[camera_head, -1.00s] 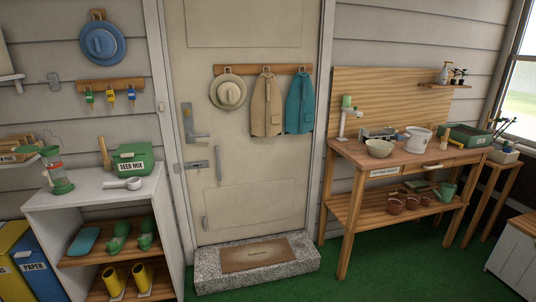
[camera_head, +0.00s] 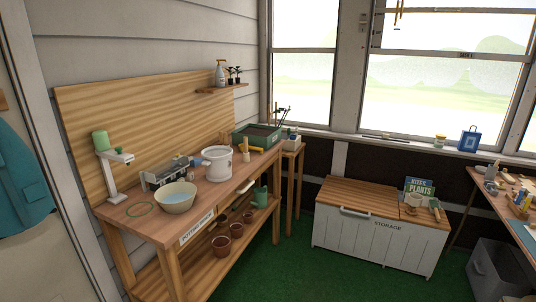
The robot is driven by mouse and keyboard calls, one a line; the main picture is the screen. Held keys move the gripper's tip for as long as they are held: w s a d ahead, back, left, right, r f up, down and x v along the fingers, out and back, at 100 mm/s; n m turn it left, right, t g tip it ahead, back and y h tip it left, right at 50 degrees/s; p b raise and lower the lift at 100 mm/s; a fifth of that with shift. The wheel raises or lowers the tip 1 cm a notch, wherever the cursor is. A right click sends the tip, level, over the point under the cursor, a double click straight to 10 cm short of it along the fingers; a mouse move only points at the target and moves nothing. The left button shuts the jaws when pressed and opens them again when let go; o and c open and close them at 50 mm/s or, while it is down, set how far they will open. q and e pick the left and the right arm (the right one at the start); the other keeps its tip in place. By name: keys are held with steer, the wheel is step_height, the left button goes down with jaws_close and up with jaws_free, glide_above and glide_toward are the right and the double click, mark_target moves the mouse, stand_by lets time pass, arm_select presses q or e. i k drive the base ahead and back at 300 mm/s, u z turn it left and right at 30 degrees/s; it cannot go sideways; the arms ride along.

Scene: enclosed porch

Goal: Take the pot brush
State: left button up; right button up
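I cannot make out the pot brush for certain. A small upright object with a wooden handle and pale lower part (camera_head: 244,150) stands on the potting bench (camera_head: 145,228), just right of the white pot (camera_head: 216,166); it may be a brush, but it is too small to tell. Small tools (camera_head: 224,222) lie on the bench's lower level, partly hidden by the top. Neither of my grippers is in view.
The bench also holds a cream bowl (camera_head: 176,200), a green planter tray (camera_head: 252,135) and a lamp-like stand (camera_head: 113,180). Terracotta pots (camera_head: 221,246) stand below. A white storage chest (camera_head: 365,240) stands to the right. Green floor lies open in front.

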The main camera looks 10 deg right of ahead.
mark_target(246, 159)
steer(key=z, duration=0.4)
steer(key=i, duration=0.75)
steer(key=z, duration=0.55)
steer(key=i, duration=1.4)
steer(key=u, duration=0.45)
